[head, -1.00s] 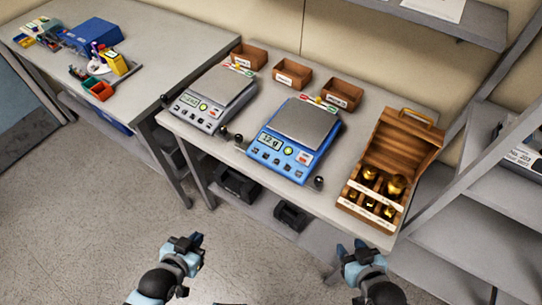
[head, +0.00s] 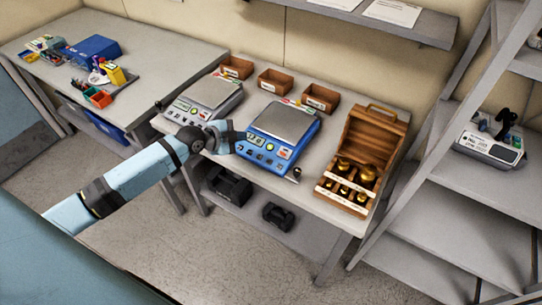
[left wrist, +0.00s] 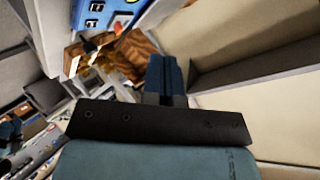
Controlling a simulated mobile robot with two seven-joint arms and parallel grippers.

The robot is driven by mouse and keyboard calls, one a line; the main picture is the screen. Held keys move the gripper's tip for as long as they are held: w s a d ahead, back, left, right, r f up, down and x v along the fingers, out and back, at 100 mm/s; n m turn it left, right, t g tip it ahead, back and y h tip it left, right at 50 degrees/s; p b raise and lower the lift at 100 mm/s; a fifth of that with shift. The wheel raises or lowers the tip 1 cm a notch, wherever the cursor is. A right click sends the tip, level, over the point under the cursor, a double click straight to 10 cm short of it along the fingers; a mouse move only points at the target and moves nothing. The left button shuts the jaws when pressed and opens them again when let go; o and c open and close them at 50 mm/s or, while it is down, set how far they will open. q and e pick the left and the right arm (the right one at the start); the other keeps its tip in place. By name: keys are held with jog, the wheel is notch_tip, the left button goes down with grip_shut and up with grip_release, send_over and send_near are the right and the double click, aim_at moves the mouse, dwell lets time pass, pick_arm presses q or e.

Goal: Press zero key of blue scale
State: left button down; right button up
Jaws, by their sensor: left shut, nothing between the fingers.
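The blue scale (head: 278,133) stands on the middle table with a grey weighing plate, a display and a front row of keys. My left gripper (head: 240,136) is shut and empty at the scale's left front corner, close to the panel. Its wrist hides part of that corner, and I cannot tell whether the fingertips touch it. In the left wrist view my shut fingers (left wrist: 164,75) point away from the camera, and the blue scale's key panel (left wrist: 105,18) shows at the upper left. My right gripper is not in view.
A grey scale (head: 205,98) stands left of the blue one. Small brown bins (head: 272,80) line the back. A wooden box of brass weights (head: 362,160) is at right, and a small black knob (head: 296,174) is near the front edge. A shelf rack (head: 440,185) stands further right.

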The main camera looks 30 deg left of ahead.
pick_arm(q)
jog(key=shift+w+r, duration=0.25)
jog(key=shift+w, duration=0.15)
jog(key=shift+f, duration=0.1)
jog(key=b, duration=0.7)
send_over(248, 157)
notch_tip(248, 157, down, 7)
jog(key=shift+s+f, duration=0.1)
jog(key=shift+s, duration=0.05)
jog(key=shift+w+f, duration=0.2)
jog(key=shift+f, duration=0.4)
